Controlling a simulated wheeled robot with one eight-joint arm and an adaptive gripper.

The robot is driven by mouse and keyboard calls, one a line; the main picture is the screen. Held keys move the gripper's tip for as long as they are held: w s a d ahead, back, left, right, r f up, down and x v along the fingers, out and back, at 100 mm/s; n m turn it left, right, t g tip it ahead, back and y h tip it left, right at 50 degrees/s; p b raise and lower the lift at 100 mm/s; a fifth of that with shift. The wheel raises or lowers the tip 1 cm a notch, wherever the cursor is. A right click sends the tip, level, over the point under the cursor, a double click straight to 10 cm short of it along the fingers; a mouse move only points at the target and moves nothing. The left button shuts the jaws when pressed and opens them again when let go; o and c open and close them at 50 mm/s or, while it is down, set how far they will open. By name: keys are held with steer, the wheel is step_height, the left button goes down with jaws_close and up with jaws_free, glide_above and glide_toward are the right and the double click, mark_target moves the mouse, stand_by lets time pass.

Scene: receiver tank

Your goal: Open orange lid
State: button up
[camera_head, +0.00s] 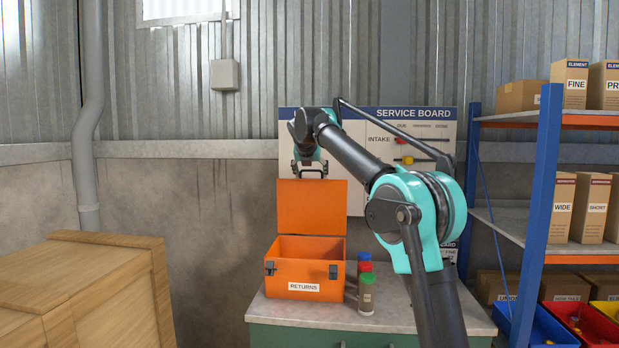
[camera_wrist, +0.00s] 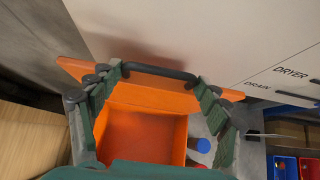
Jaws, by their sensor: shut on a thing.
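The orange box (camera_head: 303,266), labelled RETURNS, stands on a grey-topped cabinet. Its orange lid (camera_head: 312,206) is raised, close to upright at the back of the box, and the inside shows. My gripper (camera_head: 310,171) is at the lid's top edge. In the wrist view, my gripper (camera_wrist: 157,76) has its fingers at both ends of a dark handle (camera_wrist: 155,70) on the lid and is shut on it. The lid's edge (camera_wrist: 75,68) sticks out past the fingers there, with the box interior (camera_wrist: 145,138) below.
A green-capped jar (camera_head: 367,294) and red and blue caps (camera_head: 364,262) stand right of the box. The cabinet top (camera_head: 395,305) is otherwise mostly bare. A wooden crate (camera_head: 85,290) is at left, a blue-framed shelf (camera_head: 540,190) at right, and a service board (camera_head: 400,150) behind.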

steer(key=shift+w+d+r, duration=0.1)
steer(key=shift+w+d, duration=0.05)
steer(key=shift+w, duration=0.3)
steer(key=o, duration=1.4)
steer(key=shift+c, duration=0.2)
steer(key=shift+s, duration=0.15)
steer(key=shift+s+r, duration=0.25)
steer(key=shift+r, duration=0.05)
steer(key=v, duration=1.1)
